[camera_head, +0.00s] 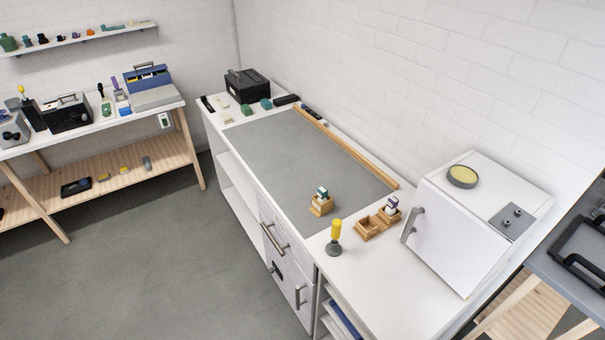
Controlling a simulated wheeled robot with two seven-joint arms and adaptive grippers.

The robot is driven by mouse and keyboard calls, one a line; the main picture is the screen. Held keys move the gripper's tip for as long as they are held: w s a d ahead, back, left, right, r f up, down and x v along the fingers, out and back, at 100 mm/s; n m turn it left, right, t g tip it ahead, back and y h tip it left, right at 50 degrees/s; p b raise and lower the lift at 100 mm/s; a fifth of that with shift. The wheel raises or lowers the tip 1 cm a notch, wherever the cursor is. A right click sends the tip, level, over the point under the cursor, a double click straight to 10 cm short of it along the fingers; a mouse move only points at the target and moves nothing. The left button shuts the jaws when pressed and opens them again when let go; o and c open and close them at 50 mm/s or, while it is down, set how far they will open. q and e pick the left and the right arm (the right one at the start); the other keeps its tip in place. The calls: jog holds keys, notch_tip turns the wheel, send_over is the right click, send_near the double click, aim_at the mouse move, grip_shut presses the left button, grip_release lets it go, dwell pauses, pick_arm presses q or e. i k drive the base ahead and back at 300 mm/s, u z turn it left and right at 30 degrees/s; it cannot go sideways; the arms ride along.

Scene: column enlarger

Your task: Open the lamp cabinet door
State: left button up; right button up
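A white cabinet (505,176), which I take for the lamp cabinet, stands at the right end of the white workbench, against the wall. Its white door (445,240) faces the front left and looks shut. A grey bar handle (412,225) stands upright at the door's left edge. A round dish with yellow contents (462,176) and a grey plate with two knobs (512,221) are on the cabinet's top. Neither of my grippers is in view.
On the workbench (385,285), a yellow-handled tool (335,236) and small wooden boxes (368,228) stand left of the cabinet door. Drawer handles (274,239) stick out of the bench front. A grey table (570,285) with a black object is at right. The floor (190,265) at left is clear.

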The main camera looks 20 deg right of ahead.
aim_at(459, 247)
jog(key=z, duration=1.45)
jog(key=k, duration=0.25)
jog(key=z, duration=0.65)
jog(key=i, duration=0.2)
jog(key=u, duration=0.4)
